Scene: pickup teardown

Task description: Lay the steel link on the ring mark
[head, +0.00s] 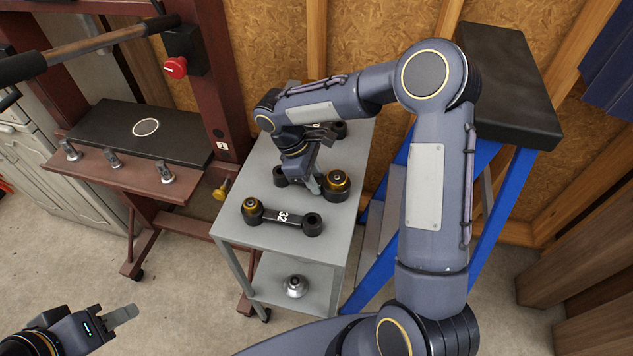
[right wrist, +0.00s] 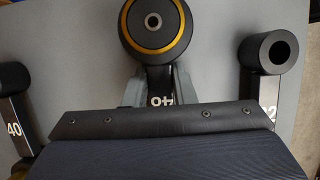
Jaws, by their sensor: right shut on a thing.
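Dark links lie on the grey cart top. My right gripper (head: 312,184) is down at the middle link, which has a brass-ringed end (head: 338,181). In the right wrist view this link (right wrist: 155,78) stands between the two fingers, its number partly covered, and the gripper is shut on it. It appears still at the cart top. I cannot tell by colour which link is steel. The ring mark (head: 146,127) is a pale ring on the black plate (head: 100,126) of the red press, bare. My left gripper (head: 122,316) is low at left, seen edge-on, apparently empty.
A link marked 32 (head: 283,216) lies in front on the cart (head: 235,228); another link (right wrist: 12,110), marked 40, shows at left in the wrist view. Clamps (head: 112,159) line the press's front edge. Blue steps (head: 485,185) stand right of the cart.

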